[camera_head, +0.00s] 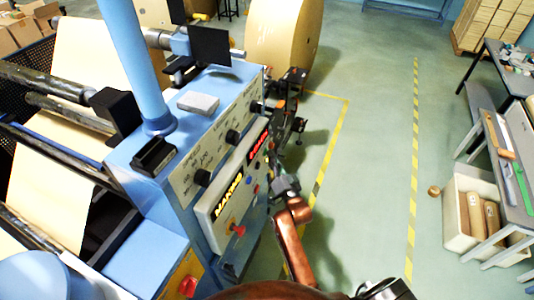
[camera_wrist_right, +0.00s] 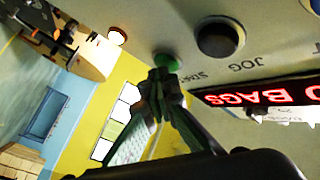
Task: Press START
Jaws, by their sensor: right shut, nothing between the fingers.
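The green button (camera_wrist_right: 166,61) sits on the pale control panel (camera_wrist_right: 270,62) in the right wrist view, beside a partly readable label that begins "STA". My right gripper (camera_wrist_right: 162,77) is shut and empty, its fingertips right at the lower edge of the green button; I cannot tell whether they touch it. In the head view my right gripper (camera_head: 276,176) is at the right end of the machine's panel (camera_head: 222,192), and its arm hides part of that area. The green button cannot be made out there. My left gripper is not in view.
A black button (camera_wrist_right: 220,38) marked JOG is close to the green one, above a red lit display (camera_wrist_right: 262,95). A red knob (camera_head: 239,230) stands out lower on the panel. A large kraft roll (camera_head: 285,40) is behind. Open floor (camera_head: 375,160) lies to the right.

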